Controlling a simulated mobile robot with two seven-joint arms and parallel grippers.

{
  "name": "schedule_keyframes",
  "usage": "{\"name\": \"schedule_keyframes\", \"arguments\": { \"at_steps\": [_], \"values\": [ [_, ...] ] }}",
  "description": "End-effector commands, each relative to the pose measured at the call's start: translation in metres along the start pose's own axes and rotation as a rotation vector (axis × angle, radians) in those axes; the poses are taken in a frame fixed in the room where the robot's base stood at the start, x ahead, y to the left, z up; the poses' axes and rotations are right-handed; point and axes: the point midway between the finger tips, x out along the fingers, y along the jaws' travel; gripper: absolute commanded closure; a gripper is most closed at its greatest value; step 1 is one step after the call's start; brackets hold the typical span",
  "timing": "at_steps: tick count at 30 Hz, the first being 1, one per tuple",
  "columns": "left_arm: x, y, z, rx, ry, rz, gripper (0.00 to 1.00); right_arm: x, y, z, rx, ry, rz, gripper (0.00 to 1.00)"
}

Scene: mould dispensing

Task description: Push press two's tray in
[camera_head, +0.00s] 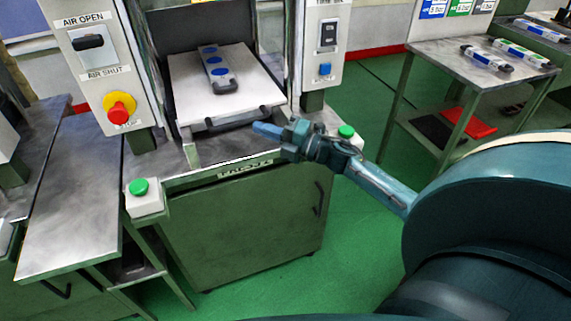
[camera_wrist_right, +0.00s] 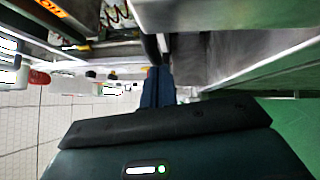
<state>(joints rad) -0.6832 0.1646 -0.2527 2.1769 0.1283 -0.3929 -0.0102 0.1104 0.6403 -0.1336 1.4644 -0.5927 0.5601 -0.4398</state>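The press tray (camera_head: 222,85) is a pale flat plate that sticks out of the press's opening toward me. A black bar handle (camera_head: 238,119) runs along the tray's front edge. My right gripper (camera_head: 262,129) is in front of the handle near its right end, with its fingers together and nothing seen between them. I cannot tell whether it touches the handle. In the right wrist view its blue fingers (camera_wrist_right: 157,88) look closed under a metal surface. My left gripper is not in view.
A left panel has a black air switch (camera_head: 89,42) and a red stop button (camera_head: 119,108). Green buttons stand at the bench's front left (camera_head: 139,187) and right (camera_head: 346,131). Green floor lies between.

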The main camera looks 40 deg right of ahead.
Motion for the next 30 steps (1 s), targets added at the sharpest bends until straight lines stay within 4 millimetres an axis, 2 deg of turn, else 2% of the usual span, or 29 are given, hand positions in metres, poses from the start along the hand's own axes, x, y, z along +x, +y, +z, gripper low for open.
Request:
{"name": "schedule_keyframes", "arguments": {
  "at_steps": [1, 5, 12, 18, 22, 30],
  "values": [
    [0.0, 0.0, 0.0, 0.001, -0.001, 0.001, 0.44, 0.003, 0.009, 0.007, -0.007, -0.017, 0.011, 1.0],
    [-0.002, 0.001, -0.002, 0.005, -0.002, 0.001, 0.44, 0.003, 0.022, 0.009, -0.012, -0.015, 0.012, 1.0],
    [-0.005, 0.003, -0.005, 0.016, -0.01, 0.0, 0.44, 0.007, 0.07, 0.012, -0.012, -0.008, 0.015, 1.0],
    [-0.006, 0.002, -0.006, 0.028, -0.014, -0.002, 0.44, 0.009, 0.095, 0.013, -0.007, -0.003, 0.008, 1.0],
    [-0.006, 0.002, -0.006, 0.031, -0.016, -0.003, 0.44, 0.01, 0.102, 0.013, -0.003, -0.003, 0.006, 1.0],
    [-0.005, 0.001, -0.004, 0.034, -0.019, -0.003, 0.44, 0.01, 0.102, 0.012, -0.002, -0.002, 0.004, 1.0]
  ]
}}
